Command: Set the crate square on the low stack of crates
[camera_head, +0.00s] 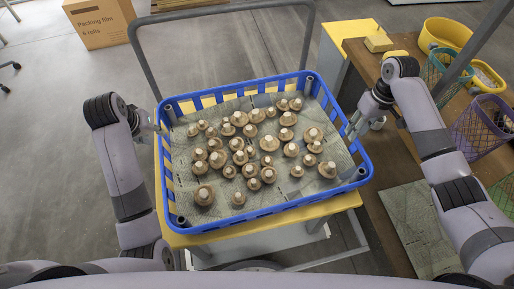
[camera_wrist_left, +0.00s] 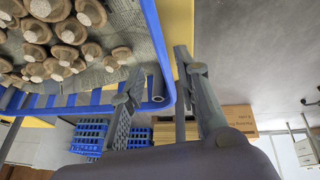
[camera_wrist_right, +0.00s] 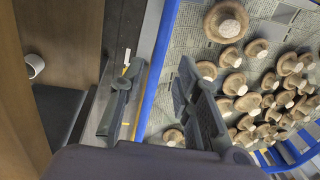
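The blue crate (camera_head: 270,209) holds many brown mushrooms on a grey printed liner. It sits turned slightly on a yellow-topped trolley (camera_head: 335,203). My left gripper (camera_head: 158,127) is at the crate's left side, fingers apart; the left wrist view shows the crate's corner (camera_wrist_left: 168,80) between or just beyond them. My right gripper (camera_head: 354,124) is at the right side, fingers apart, with the blue rim (camera_wrist_right: 157,70) lined up between them. I cannot tell whether either touches the crate. Stacks of blue crates (camera_wrist_left: 90,137) stand in the left wrist view's background, one lower (camera_wrist_left: 138,138).
The trolley's grey handle (camera_head: 142,58) rises behind the crate. A brown table (camera_head: 405,150) on the right carries baskets, including a yellow tub (camera_head: 445,32) and a purple basket (camera_head: 482,125). A cardboard box (camera_head: 100,22) stands at the back left. Floor on the left is clear.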

